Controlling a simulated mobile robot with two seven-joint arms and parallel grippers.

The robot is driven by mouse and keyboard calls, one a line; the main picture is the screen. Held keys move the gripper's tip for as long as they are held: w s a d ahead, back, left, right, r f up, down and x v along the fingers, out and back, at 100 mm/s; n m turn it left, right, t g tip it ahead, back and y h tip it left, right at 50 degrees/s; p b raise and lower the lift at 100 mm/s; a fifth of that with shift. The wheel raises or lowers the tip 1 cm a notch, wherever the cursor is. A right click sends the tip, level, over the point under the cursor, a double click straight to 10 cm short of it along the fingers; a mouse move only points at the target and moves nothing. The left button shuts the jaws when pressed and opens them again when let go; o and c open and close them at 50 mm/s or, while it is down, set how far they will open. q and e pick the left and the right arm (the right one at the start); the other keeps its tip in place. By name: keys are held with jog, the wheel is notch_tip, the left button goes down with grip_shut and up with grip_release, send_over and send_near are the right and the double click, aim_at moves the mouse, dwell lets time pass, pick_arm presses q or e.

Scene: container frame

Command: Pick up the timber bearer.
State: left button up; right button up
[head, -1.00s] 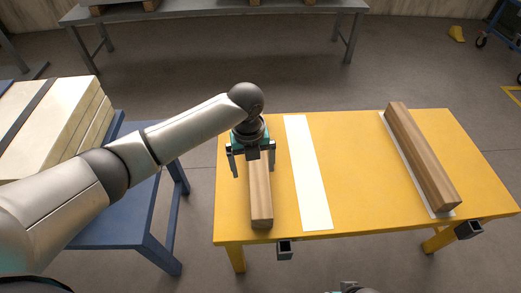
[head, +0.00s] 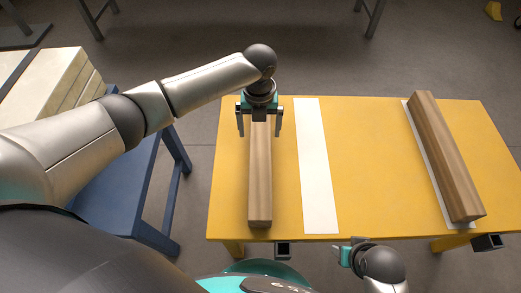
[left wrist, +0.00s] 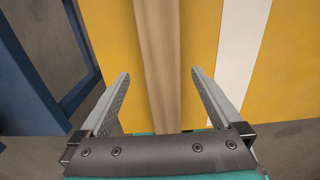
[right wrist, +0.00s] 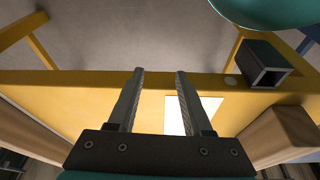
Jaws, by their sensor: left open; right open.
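One timber bearer (head: 260,185) lies lengthwise on the left part of the yellow table (head: 370,160). A second timber bearer (head: 445,155) lies on a white strip at the table's right. My left gripper (head: 260,133) is open over the far end of the left bearer, one finger to each side. In the left wrist view, the bearer (left wrist: 160,55) runs between the open fingers (left wrist: 159,73); I cannot tell the height gap. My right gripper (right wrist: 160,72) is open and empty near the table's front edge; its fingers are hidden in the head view.
A bare white strip (head: 317,170) lies right of the left bearer. Square tube ends (head: 283,248) stick out at the table's front edge. A blue stand (head: 125,190) with pale slabs (head: 50,85) is at the left. The table's middle right is clear.

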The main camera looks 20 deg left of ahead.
aim_at(260, 143)
pick_arm(q)
notch_tip(260, 143, down, 4)
jog(key=shift+r+b, duration=0.15)
jog(key=shift+b, duration=0.7)
jog(key=shift+f+b, duration=0.65)
jog(key=shift+f, duration=0.4)
notch_tip(260, 143, down, 2)
jog(key=shift+w+d+f+b, duration=0.1)
jog(key=shift+f+b, duration=0.1)
jog(key=shift+b, duration=0.8)
jog(key=shift+f+b, duration=0.4)
jog(key=shift+f, duration=0.5)
pick_arm(e)
jog(key=w+a+r+t+y, duration=0.1)
jog(key=w+a+r+t, duration=0.2)
jog(key=r, duration=0.5)
jog(key=shift+w+a+r+t+y, duration=0.35)
jog(key=shift+w+a+t+y, duration=0.05)
jog(key=shift+w+t, duration=0.5)
pick_arm(q)
jog(key=shift+c, duration=0.2)
grip_shut()
